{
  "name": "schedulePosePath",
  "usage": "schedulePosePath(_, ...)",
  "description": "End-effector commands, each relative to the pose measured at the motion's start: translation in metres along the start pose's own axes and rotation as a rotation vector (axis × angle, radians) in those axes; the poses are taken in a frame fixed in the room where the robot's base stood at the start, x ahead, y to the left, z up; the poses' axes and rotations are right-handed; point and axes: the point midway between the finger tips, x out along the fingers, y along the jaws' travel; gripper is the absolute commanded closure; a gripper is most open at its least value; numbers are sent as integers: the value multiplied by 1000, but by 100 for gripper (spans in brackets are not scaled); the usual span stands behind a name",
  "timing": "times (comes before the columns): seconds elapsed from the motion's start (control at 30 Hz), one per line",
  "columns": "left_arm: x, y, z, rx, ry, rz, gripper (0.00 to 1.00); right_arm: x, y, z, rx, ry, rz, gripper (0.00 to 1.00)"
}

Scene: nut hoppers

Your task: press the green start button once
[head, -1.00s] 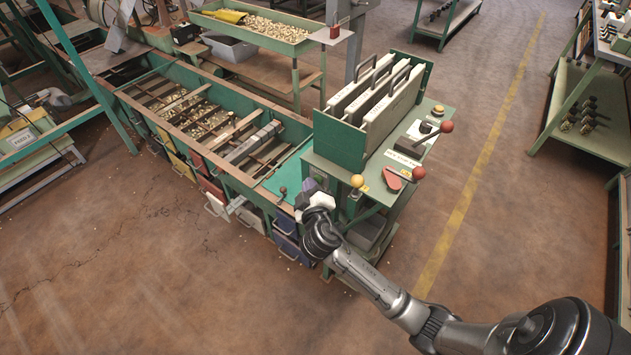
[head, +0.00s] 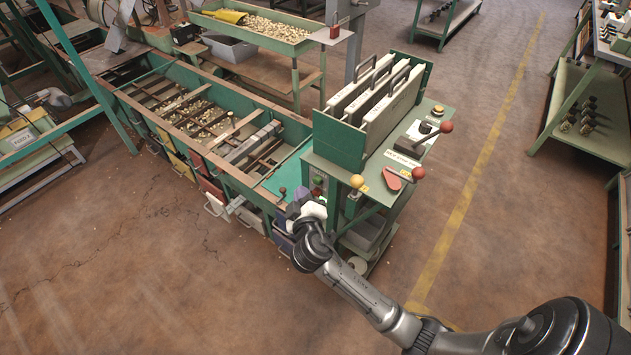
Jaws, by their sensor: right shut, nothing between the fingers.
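The green start button (head: 318,180) shows on a small control box on the front of the green stand, left of the yellow knob. A red spot shows just below it on the same box. My right gripper (head: 299,198) is shut and empty. In the picture it is just below and left of the button, with a visible gap between them. Its fingers are small and partly hidden by its own white and dark body. My left gripper is not in view.
A yellow-knobbed lever (head: 357,181), a red-knobbed lever (head: 418,173) and a red piece (head: 392,181) sit close on the right. The long green sorting trough (head: 235,175) with coloured bins below lies left. Open floor lies in front.

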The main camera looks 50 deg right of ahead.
Motion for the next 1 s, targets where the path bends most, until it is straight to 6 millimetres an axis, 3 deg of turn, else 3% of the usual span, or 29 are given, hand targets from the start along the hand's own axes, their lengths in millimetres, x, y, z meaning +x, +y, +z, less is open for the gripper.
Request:
schedulePosePath(0.4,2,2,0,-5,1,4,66,-22,-16,-16,0,0,-1,100)
schedulePosePath(1.0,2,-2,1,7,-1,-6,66,-23,-17,-17,-1,0,0,100)
